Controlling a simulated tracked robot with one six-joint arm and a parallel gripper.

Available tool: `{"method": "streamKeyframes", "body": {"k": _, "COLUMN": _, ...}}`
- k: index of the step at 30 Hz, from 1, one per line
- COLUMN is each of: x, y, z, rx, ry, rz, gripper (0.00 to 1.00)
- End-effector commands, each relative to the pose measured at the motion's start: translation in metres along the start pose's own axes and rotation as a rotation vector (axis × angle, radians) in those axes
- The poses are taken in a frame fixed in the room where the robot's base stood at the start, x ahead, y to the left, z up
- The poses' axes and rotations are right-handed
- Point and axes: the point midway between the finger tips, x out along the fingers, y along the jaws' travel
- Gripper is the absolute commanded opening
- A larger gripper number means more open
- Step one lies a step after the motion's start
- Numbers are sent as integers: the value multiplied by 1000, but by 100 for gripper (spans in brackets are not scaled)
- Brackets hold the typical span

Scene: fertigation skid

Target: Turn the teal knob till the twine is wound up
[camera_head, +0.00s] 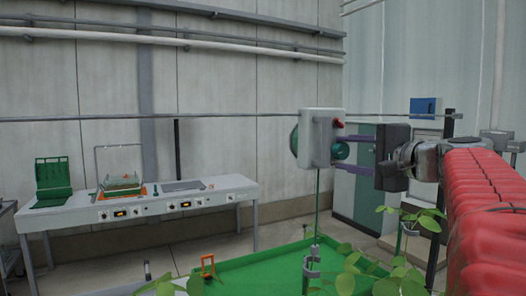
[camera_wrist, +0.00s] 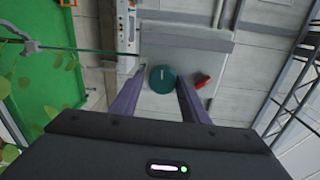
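A pale box (camera_head: 318,137) hangs on a horizontal rail in the head view. The round teal knob (camera_head: 340,151) is on its right face; it also shows in the wrist view (camera_wrist: 161,79), with a short pale mark on it. Green twine (camera_head: 317,200) hangs from the box down to a grey clip (camera_head: 312,262); in the wrist view the twine (camera_wrist: 90,51) runs left to the clip. My gripper (camera_head: 342,154) is level with the knob. Its purple fingers are apart, one on each side of the knob, with small gaps visible in the wrist view. It holds nothing.
A red lever (camera_wrist: 203,80) sits on the box close beside one finger. A green tray (camera_head: 260,270) with leafy plants (camera_head: 400,275) lies below. A long bench (camera_head: 140,203) stands at the left, and a green-doored cabinet (camera_head: 362,180) behind the box.

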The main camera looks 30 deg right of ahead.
Motion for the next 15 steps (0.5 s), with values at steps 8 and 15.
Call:
{"method": "streamKeyframes", "body": {"k": 8, "x": 0, "y": -2, "z": 1, "rx": -2, "ry": -1, "rz": -4, "gripper": 52}}
{"method": "streamKeyframes", "body": {"k": 15, "x": -4, "y": -3, "z": 1, "rx": -3, "ry": 0, "rz": -5, "gripper": 52}}
